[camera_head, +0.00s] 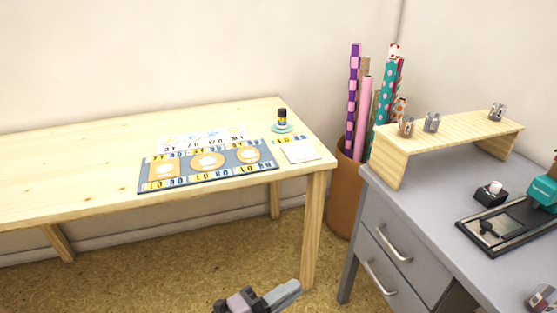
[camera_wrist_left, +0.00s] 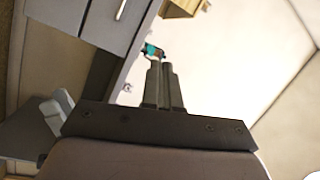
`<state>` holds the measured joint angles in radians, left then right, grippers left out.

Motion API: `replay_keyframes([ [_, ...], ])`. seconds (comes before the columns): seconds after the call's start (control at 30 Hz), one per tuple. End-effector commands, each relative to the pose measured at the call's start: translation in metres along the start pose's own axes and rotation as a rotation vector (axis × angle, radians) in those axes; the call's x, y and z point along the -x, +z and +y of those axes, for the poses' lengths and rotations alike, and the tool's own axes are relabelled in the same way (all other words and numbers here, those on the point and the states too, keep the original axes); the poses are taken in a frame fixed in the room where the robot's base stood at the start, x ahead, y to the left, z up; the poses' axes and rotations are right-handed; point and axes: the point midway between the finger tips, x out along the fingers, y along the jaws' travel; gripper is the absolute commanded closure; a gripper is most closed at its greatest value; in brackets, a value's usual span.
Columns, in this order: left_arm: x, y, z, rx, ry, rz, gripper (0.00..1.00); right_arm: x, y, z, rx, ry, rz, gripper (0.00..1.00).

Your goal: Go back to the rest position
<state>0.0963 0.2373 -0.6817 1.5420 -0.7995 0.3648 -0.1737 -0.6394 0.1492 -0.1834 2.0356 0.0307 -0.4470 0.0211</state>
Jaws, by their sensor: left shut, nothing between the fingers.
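My left gripper (camera_head: 292,289) shows at the bottom of the head view, over the floor and in front of the wooden table (camera_head: 75,150). In the left wrist view its two fingers (camera_wrist_left: 162,72) lie together with nothing between them. It is apart from the table and from the grey desk (camera_head: 440,220). My right gripper is not recognisable in either view.
A patterned blue mat (camera_head: 215,177), a white card (camera_head: 300,150) and a dark bottle (camera_head: 282,115) on a green saucer (camera_head: 275,129) are on the table. A brown bin (camera_head: 345,200) holds paper rolls. Small metal items stand on the wooden riser (camera_head: 460,130).

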Motion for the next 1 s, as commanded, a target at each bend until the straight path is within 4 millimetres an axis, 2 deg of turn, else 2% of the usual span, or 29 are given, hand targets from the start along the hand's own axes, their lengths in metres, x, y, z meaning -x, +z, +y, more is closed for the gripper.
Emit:
replay_keyframes([
  [0.03,0.010,0.002,-0.015,0.099,-0.028,-0.078,1.00,0.010,-0.013,0.001,0.004,0.004,0.000,0.56],
  [0.17,0.047,0.020,-0.031,0.368,-0.097,-0.299,1.00,0.023,-0.028,0.004,0.011,0.011,0.002,0.56],
  [0.23,0.073,0.029,-0.035,0.525,-0.131,-0.428,1.00,0.031,-0.035,0.004,0.015,0.014,-0.004,0.56],
  [0.4,0.150,0.039,-0.031,0.892,-0.194,-0.731,1.00,0.049,-0.054,0.008,0.022,0.025,-0.001,0.56],
  [0.5,0.193,0.034,-0.023,1.069,-0.216,-0.878,1.00,0.057,-0.064,0.009,0.024,0.030,0.000,0.56],
  [0.6,0.225,0.026,-0.017,1.200,-0.232,-0.983,1.00,0.062,-0.071,0.008,0.020,0.033,0.008,0.56],
  [0.77,0.251,0.017,-0.011,1.305,-0.242,-1.066,1.00,0.064,-0.071,0.007,0.017,0.034,0.000,0.56],
  [1.0,0.254,0.017,-0.010,1.314,-0.243,-1.073,1.00,0.064,-0.070,0.007,0.018,0.034,-0.001,0.56],
])
